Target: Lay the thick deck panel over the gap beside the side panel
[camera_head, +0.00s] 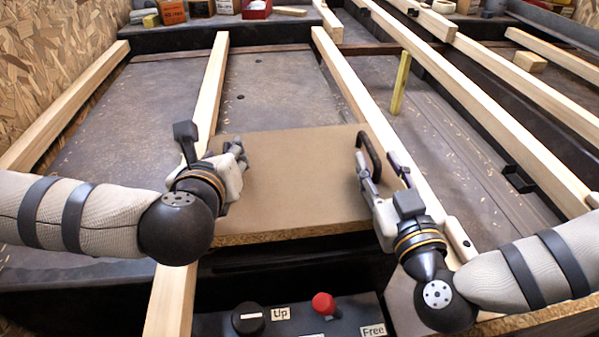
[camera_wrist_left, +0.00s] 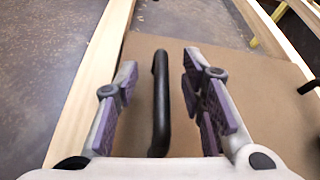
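The thick deck panel (camera_head: 290,195) is a brown board with a chipboard edge and a black handle near each side. It lies flat across the left pale beam (camera_head: 209,95) and reaches the right pale beam (camera_head: 340,72). My left gripper (camera_head: 238,155) is at the left handle; in the left wrist view its open fingers (camera_wrist_left: 162,100) stand either side of the black handle (camera_wrist_left: 160,100), apart from it. My right gripper (camera_head: 383,165) is open beside the right handle (camera_head: 371,152); whether the handle lies between its fingers is unclear. I cannot tell which piece is the side panel.
A control box with a red button (camera_head: 323,303) and a black knob (camera_head: 248,318) stands at the front. Another chipboard-edged board (camera_head: 540,322) shows at lower right. Boxes (camera_head: 172,11) line the back.

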